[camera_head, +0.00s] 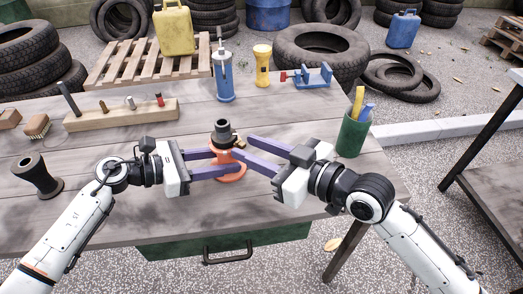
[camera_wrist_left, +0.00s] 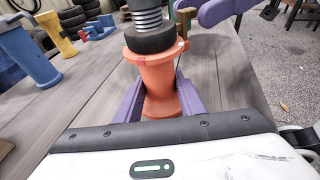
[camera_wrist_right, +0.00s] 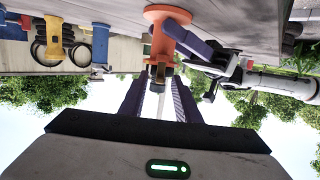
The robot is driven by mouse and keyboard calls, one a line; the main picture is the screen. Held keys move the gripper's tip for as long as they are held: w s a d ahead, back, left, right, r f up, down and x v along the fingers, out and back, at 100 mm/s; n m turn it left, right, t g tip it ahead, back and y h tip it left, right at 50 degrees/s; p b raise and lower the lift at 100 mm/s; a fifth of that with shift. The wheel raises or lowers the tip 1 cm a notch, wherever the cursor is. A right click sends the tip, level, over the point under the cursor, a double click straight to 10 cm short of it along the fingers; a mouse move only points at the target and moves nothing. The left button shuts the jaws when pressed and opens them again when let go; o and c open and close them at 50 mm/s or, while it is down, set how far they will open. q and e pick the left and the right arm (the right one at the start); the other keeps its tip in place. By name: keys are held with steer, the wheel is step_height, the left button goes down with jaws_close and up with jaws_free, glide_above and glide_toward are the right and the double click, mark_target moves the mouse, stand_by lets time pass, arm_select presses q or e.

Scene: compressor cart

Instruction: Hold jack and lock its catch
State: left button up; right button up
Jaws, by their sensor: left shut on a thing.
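The orange jack (camera_head: 232,177) stands upright on the grey wooden table, with a dark ribbed screw and cap (camera_head: 223,133) on top. My left gripper (camera_head: 226,160) is shut on the jack's orange body from the left; the left wrist view shows the body (camera_wrist_left: 160,80) between its purple fingers. A small brass-coloured part, which looks like the catch (camera_head: 240,143), sticks out on the jack's right side. My right gripper (camera_head: 243,147) is open beside it, its fingertips spread close to the jack. In the right wrist view, upside down, the jack (camera_wrist_right: 166,16) appears beyond the open fingers; contact is unclear.
A dark flared part (camera_head: 38,176) stands at the table's left. A wooden block with tools (camera_head: 120,115), a blue bottle jack (camera_head: 224,85), a yellow part (camera_head: 262,68) and a blue vise-like part (camera_head: 312,77) line the back. A green cup (camera_head: 353,135) stands right of my right gripper.

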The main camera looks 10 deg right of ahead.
steer(key=v, duration=1.2)
arm_select(q)
steer(key=o, duration=0.9)
steer(key=shift+a, duration=0.1)
arm_select(e)
steer(key=shift+f, duration=0.1)
